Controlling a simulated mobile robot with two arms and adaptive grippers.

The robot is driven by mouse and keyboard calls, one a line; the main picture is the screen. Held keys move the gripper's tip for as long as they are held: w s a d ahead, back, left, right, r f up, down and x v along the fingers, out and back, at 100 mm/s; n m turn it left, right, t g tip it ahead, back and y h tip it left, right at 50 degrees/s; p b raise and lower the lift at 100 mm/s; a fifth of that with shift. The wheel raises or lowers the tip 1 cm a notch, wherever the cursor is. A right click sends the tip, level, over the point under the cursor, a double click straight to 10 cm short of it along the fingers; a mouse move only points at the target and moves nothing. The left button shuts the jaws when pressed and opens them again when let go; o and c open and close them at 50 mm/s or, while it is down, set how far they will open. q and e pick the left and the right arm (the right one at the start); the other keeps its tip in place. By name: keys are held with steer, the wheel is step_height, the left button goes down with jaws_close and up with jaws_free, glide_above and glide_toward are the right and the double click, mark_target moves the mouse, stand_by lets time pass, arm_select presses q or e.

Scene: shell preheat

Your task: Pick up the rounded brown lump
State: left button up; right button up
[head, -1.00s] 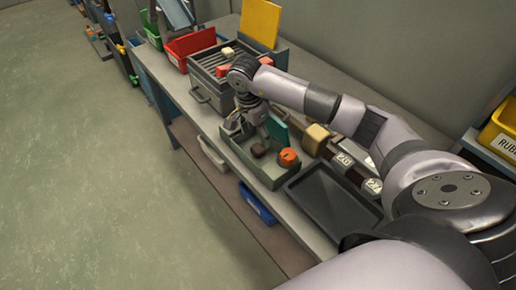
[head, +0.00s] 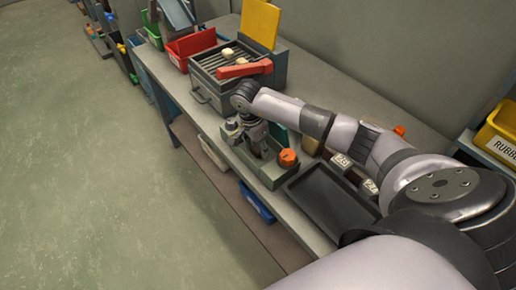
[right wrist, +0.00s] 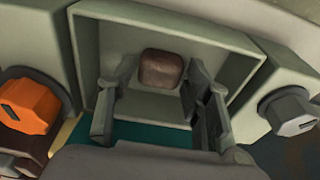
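The rounded brown lump (right wrist: 161,69) sits inside a grey-green open box (right wrist: 180,24) in the right wrist view. My right gripper (right wrist: 160,112) is open, with one finger on each side of the space just in front of the lump. I cannot tell whether either finger touches it. In the head view my right gripper (head: 258,150) points down into the box (head: 285,176) and largely hides the lump. My left gripper is not in view.
An orange knob (head: 288,157) is on the box's right side. A black tray (head: 330,200) lies to the right. A grill (head: 220,62) with a red bar (head: 245,69) stands behind, and a teal panel (right wrist: 150,136) shows near the gripper.

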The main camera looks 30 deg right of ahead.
steer(key=c, duration=0.8)
steer(key=shift+r, duration=0.1)
